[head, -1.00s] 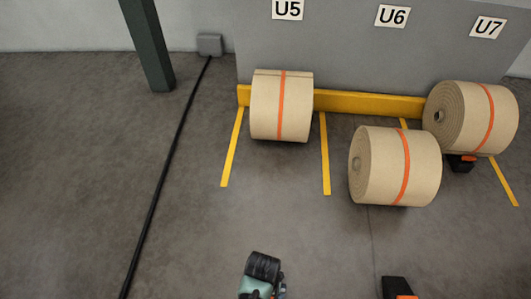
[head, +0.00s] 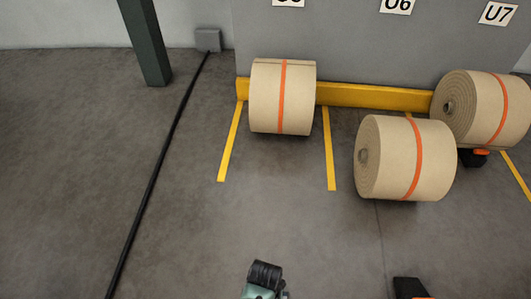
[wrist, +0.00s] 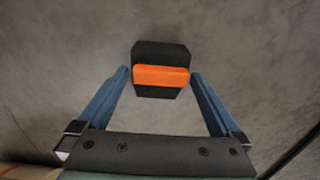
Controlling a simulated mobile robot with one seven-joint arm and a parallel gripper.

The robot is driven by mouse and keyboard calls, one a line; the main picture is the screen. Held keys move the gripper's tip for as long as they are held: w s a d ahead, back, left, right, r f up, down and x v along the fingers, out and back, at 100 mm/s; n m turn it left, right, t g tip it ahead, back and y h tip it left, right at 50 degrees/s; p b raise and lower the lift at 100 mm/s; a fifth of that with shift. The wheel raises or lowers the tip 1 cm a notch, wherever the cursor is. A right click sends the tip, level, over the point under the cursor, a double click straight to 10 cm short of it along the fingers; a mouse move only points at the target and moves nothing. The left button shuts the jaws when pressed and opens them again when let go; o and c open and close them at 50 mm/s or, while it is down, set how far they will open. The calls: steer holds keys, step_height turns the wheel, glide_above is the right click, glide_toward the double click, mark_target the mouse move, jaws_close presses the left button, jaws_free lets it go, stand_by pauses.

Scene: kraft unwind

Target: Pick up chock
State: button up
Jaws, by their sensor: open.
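A black chock with an orange bar (wrist: 160,77) lies on the floor in the wrist view, in line with the gap between my fingertips. My gripper (wrist: 159,73) is open, with one blue finger on each side of the chock; no contact shows, and I cannot tell how far above the floor the tips are. In the head view a black and orange chock (head: 409,287) is cut off by the bottom edge. Another chock (head: 473,158) sits against the underside of the right-hand roll. My gripper's fingers do not show in the head view.
Three tan paper rolls with orange bands stand ahead: left (head: 283,97), middle (head: 405,158) and right (head: 485,108). A yellow rail (head: 370,96) runs along the grey wall. A black cable (head: 160,165) crosses the floor at left.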

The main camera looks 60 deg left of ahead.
steer(key=shift+f, duration=0.45)
steer(key=shift+r, duration=0.1)
steer(key=c, duration=1.3)
steer(key=shift+c, duration=0.5)
steer(key=shift+r, duration=0.15)
